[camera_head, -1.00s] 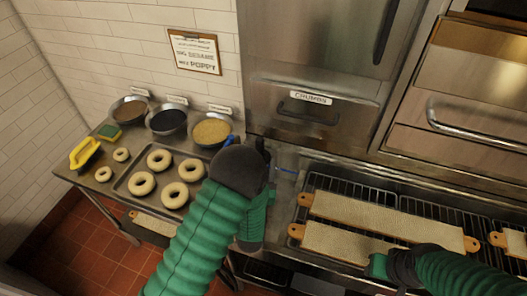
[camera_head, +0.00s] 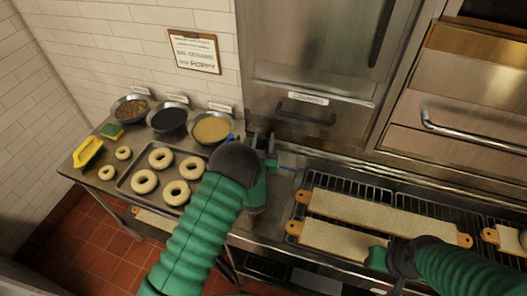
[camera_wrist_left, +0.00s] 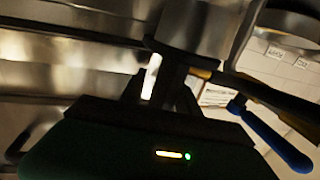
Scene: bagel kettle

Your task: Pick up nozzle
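I cannot pick out the nozzle for certain. In the left wrist view, a shiny metal cylinder (camera_wrist_left: 190,22) hangs above my left gripper's fingers (camera_wrist_left: 155,88), with a dark stem below it. A blue-handled lever (camera_wrist_left: 272,135) is to their right, beside a dark and yellowish rod. In the head view, a small blue piece (camera_head: 287,169) shows right of my left gripper (camera_head: 261,141), at the counter's back. The left fingers look apart; whether they touch anything is unclear. My right gripper (camera_head: 378,259) is low over the boards, its fingers mostly hidden.
A tray (camera_head: 128,184) of bagels and bowls of toppings, one with pale seeds (camera_head: 212,127), are at the left. Long boards (camera_head: 390,217) lie on racks at the right. A steel drawer front (camera_head: 305,112) rises behind my left gripper.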

